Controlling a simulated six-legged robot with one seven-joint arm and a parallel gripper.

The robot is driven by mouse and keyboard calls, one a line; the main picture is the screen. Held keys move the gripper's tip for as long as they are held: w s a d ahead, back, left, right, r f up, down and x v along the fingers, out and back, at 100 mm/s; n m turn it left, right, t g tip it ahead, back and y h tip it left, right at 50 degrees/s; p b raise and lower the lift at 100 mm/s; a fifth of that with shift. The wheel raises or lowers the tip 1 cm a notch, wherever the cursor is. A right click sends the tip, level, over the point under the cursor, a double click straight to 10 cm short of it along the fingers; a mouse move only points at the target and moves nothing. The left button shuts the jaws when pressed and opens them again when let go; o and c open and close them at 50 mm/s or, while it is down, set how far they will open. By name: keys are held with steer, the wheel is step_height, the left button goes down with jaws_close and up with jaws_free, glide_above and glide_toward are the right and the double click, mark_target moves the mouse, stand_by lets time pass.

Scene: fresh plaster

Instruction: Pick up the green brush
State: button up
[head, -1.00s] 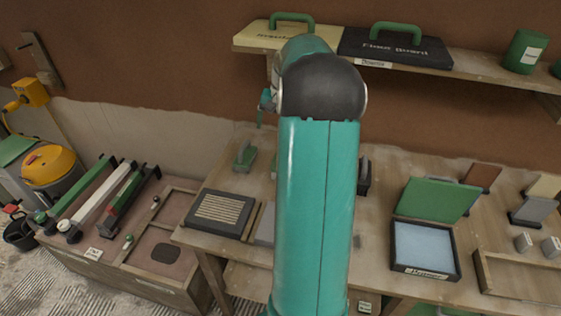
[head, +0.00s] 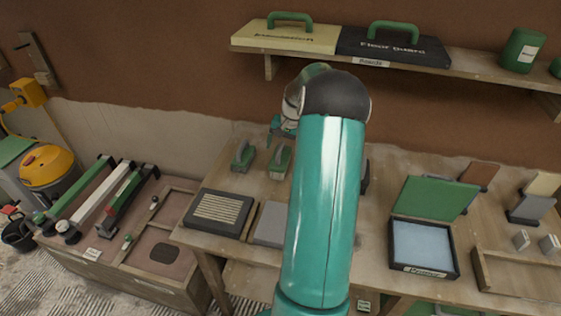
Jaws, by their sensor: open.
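Two small green-handled tools stand side by side on the wooden workbench (head: 200,184), toward its back left. The left green tool (head: 242,157) has a green base and a greyish grip. The right green tool (head: 279,160) looks alike. They are too small to tell for certain which one is the green brush. My gripper (head: 280,131) is open, above and slightly behind the right tool, apart from it as far as I can see. My arm hides part of the gripper and the middle of the bench.
A dark framed abrasive block (head: 219,213) and a grey block (head: 270,223) lie on the bench front. An open green-lidded case (head: 422,246) stands right. A shelf (head: 480,71) with two handled cases overhangs the back. A tool crate (head: 150,265) and yellow vacuum (head: 48,166) stand left.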

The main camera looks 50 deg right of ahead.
mark_target(282, 157)
steer(key=f, duration=0.3)
steer(key=shift+w+a+f, duration=0.1)
steer(key=shift+w, duration=0.2)
steer(key=c, duration=1.1)
steer(key=shift+c, duration=0.2)
steer(key=shift+r, duration=0.65)
step_height(282, 157, up, 2)
steer(key=shift+r, duration=0.2)
steer(key=s+a+r, duration=0.9)
steer(key=a, duration=0.1)
steer(key=shift+s+a+r, duration=0.15)
steer(key=shift+a+r, duration=0.05)
steer(key=shift+a, duration=0.05)
